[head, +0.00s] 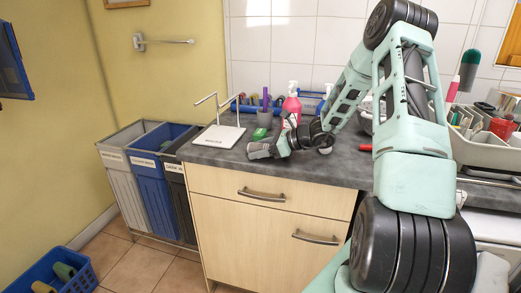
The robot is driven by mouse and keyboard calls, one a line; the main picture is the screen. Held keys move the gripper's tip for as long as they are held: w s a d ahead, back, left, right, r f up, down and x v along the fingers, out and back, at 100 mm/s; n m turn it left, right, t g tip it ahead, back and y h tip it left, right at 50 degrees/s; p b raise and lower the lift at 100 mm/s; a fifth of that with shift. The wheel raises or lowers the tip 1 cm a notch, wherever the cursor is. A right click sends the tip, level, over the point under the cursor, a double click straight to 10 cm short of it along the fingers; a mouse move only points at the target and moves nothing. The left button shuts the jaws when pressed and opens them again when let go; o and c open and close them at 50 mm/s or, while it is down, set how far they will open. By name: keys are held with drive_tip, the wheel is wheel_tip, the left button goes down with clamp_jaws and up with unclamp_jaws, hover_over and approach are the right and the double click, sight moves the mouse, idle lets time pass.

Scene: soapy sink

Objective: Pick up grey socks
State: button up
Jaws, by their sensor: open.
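My gripper (256,150) is low over the front part of the grey countertop (335,168), just right of a white board-like stand. It points left and its fingers look small and grey; it is open. I cannot make out grey socks with certainty. A blue basket (25,282) on the floor at the lower left holds a few soft-looking rolled items, one greenish (65,271) and one pale (43,287). I cannot tell whether they are socks. The gripper is far from that basket. My arm hides part of the counter.
A white stand with a metal rod (219,136), a small green object (260,133) and a pink bottle (291,106) are near the gripper. Grey and blue bins (163,160) stand left of the wooden cabinet (262,225). A filled dish rack (480,150) is right. Floor before the bins is clear.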

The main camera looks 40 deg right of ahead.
drive_tip(key=c, duration=1.1)
drive_tip(key=shift+o, duration=0.2)
drive_tip(key=shift+r, duration=0.15)
